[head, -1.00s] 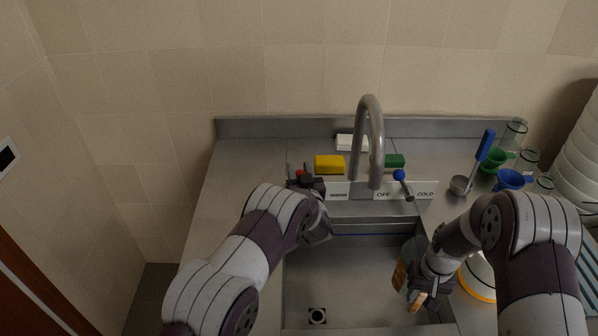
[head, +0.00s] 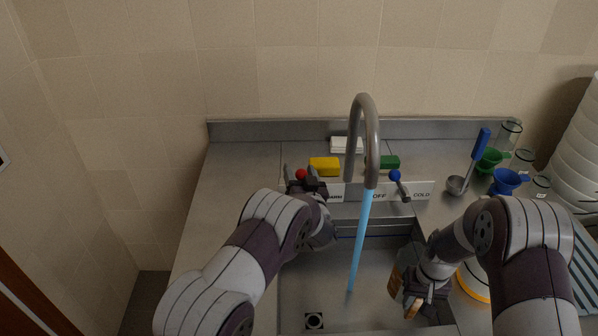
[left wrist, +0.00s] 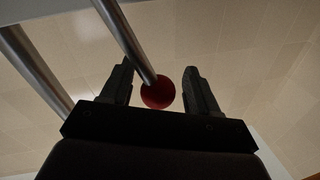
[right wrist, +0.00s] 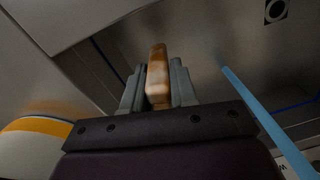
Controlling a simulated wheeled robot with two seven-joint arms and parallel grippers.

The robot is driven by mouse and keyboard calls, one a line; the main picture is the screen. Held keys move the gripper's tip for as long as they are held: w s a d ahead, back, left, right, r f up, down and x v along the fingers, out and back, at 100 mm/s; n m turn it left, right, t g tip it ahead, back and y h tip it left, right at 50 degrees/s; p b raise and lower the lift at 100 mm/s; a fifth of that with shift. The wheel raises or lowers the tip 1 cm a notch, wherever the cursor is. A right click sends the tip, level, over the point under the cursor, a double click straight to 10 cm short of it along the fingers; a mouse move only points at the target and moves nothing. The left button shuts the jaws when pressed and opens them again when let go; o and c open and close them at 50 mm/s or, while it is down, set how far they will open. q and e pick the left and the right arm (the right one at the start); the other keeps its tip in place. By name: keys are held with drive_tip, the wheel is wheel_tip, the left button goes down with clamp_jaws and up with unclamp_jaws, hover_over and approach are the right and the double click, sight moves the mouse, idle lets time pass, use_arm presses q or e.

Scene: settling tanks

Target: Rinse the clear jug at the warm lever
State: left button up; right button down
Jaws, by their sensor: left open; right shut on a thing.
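The warm lever's red knob (head: 301,174) shows at the left of the label strip. My left gripper (head: 306,183) is open there; in the left wrist view the red knob (left wrist: 158,92) sits between its spread fingers. A blue stream of water (head: 361,240) falls from the spout of the tap (head: 371,150) into the sink. My right gripper (head: 424,292) is shut on an orange-brown handle (right wrist: 157,75), seen between its fingers in the right wrist view. The clear jug (head: 410,256) is mostly hidden and hard to make out, over the sink's right side, apart from the stream.
The cold lever with a blue knob (head: 395,175) is right of the tap. A yellow sponge (head: 324,166), green block (head: 389,162) and white block (head: 346,145) lie behind. A ladle (head: 456,184), funnels (head: 506,181) and glasses crowd the right. The sink (head: 330,285) has open room left of the stream.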

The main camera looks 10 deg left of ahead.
use_arm(q)
drive_tip(key=b+v, duration=0.1)
drive_tip(key=v, duration=1)
drive_tip(key=shift+b, duration=0.3)
use_arm(e)
drive_tip(key=shift+f, duration=0.9)
use_arm(q)
drive_tip(key=shift+f, duration=0.1)
